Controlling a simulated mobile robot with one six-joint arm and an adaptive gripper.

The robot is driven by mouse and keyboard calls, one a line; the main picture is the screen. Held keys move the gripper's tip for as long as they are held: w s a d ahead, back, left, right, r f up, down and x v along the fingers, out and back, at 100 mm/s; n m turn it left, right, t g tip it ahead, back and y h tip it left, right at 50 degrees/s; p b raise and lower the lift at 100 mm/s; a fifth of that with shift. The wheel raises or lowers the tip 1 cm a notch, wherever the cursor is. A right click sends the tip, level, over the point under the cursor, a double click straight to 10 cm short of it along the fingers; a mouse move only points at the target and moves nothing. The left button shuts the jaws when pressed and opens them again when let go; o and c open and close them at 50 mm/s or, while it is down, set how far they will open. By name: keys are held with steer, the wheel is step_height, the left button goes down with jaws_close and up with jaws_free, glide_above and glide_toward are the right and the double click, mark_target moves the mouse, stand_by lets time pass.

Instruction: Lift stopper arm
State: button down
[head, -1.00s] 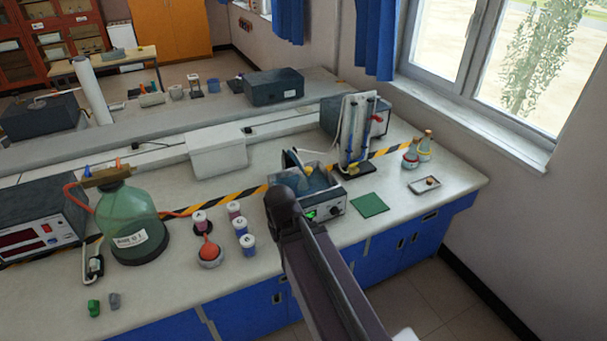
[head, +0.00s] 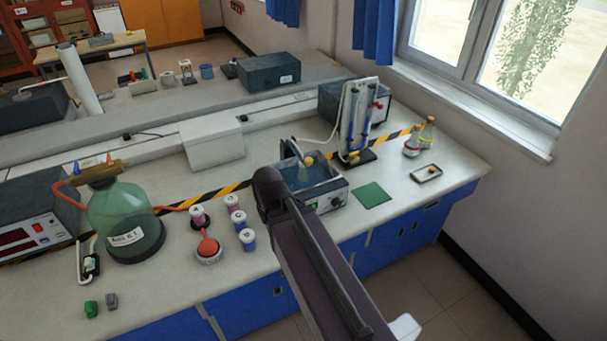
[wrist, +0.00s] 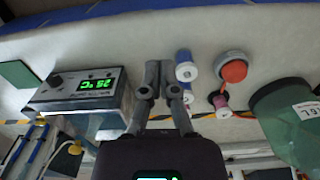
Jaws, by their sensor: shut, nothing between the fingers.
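In the head view my own arm hides the fingers.
Several capped jars (head: 248,240) and a red bulb on a round base (head: 208,250) stand left of my arm. A large green bottle (head: 125,222) is farther left. A tube stand (head: 358,125), a green mat (head: 371,195) and a small tray (head: 426,173) lie right of the bath.

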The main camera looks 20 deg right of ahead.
steer(key=shift+w, duration=0.1)
steer(key=w+d+f+n+h+b, duration=0.1)
steer(key=w+d+n+h+b, duration=0.4)
steer(key=w+n, duration=0.4)
steer(key=w+d+f+n+h+b, duration=0.1)
steer(key=w+d+n+h+b, duration=0.5)
steer(key=w, duration=1)
steer(key=shift+d+n+h, duration=0.5)
steer(key=shift+d+n, duration=0.5)
steer(key=shift+n, duration=0.8)
steer(key=shift+d+f+t, duration=0.1)
steer(key=shift+f+t, duration=0.1)
steer(key=shift+t, duration=0.1)
steer(key=shift+b+x, duration=2.75)
steer(key=shift+x, duration=2.2)
